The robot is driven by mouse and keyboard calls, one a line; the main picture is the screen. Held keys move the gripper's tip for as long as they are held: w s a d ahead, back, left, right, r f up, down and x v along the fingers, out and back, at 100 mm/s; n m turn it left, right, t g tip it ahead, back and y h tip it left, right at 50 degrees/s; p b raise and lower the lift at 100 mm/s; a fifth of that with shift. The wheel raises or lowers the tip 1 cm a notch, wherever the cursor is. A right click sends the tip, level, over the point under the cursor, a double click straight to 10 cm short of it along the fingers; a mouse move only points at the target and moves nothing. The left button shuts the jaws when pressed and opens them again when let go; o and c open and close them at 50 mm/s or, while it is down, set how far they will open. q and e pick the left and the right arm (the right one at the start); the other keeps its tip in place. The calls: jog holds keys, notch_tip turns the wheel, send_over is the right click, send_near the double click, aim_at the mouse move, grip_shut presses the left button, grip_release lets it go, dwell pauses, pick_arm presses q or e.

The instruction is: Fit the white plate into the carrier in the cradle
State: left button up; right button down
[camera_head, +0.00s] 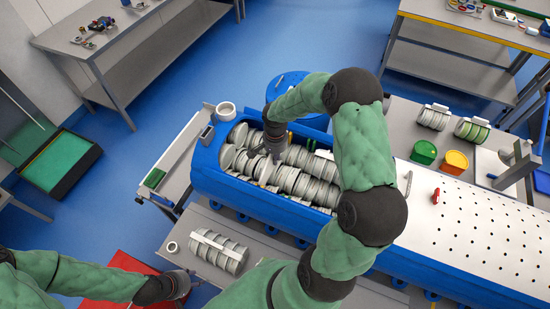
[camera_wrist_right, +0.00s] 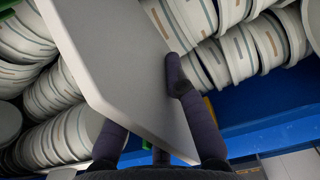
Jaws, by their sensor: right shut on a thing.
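A flat white plate (camera_wrist_right: 125,60) is between the dark fingers of my right gripper (camera_wrist_right: 150,105) in the right wrist view, tilted across the picture. My right gripper (camera_head: 274,147) is shut on it, above the many white tubs (camera_head: 305,177) in the long blue trough. The plate is hard to make out in the head view. My left gripper (camera_head: 187,283) is low at the left, beside a grey bench; its fingers are too small to read. A tub row with a white strip (camera_head: 218,250) lies on that bench. I cannot tell which thing is the cradle.
The blue trough wall (camera_head: 230,193) runs below my right gripper. At the right, tub rows (camera_head: 472,131), a green pot (camera_head: 424,152), an orange pot (camera_head: 455,161) and a grey fixture (camera_head: 517,160) stand by a perforated white top (camera_head: 480,225). Blue floor is open at the back.

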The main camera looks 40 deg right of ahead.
jog(key=shift+f, duration=0.1)
jog(key=c, duration=1.3)
grip_release()
pick_arm(q)
jog(key=shift+f, duration=0.1)
pick_arm(e)
jog(key=shift+s, duration=0.1)
